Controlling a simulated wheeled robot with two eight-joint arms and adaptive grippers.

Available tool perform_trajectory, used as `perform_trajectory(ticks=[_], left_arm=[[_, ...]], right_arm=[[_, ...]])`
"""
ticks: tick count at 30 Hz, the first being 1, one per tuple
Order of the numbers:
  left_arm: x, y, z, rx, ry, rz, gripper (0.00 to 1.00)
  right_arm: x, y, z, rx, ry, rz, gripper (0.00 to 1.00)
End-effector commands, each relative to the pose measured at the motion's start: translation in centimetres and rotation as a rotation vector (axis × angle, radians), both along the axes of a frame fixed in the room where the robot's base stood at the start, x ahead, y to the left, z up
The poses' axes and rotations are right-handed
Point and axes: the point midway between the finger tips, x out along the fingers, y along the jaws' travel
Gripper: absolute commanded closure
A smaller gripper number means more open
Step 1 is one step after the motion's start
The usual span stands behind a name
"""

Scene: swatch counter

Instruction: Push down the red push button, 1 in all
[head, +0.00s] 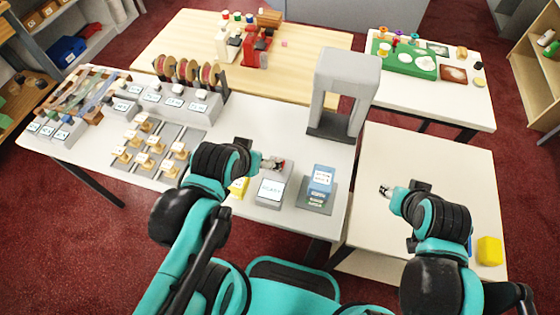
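A grey box (271,190) with a white label on its sloped front stands on the white counter in the middle. A small patch of red (279,162) shows at its back, mostly covered by my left gripper; I take it for the red push button but cannot see its outline. My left gripper (271,163) reaches in from the left at this red patch. Whether it touches, and whether its fingers are open or shut, is too small to tell. My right gripper (384,190) is over the right-hand table, away from the box, with nothing visible in it.
A blue block on a grey stand (320,185) is close to the right of the box. A tall grey frame (345,90) stands behind. A yellow block (238,187) is partly hidden by my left arm. The right-hand table (430,165) is mostly clear, with another yellow block (489,250).

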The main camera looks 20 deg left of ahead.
Motion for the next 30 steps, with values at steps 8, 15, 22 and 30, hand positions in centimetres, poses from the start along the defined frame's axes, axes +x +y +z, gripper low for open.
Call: perform_trajectory(ticks=[8,15,22,30], left_arm=[[0.00,0.00,0.00,0.000,0.000,0.000,0.76],[0.00,0.00,0.00,0.000,0.000,0.000,1.00],[0.00,0.00,0.00,0.000,0.000,0.000,1.00],[0.00,0.00,0.00,0.000,0.000,0.000,1.00]], right_arm=[[0.00,0.00,0.00,0.000,0.000,0.000,0.60],[0.00,0.00,0.00,0.000,0.000,0.000,0.60],[0.00,0.00,0.00,0.000,0.000,0.000,0.60],[0.00,0.00,0.00,0.000,0.000,0.000,0.60]])
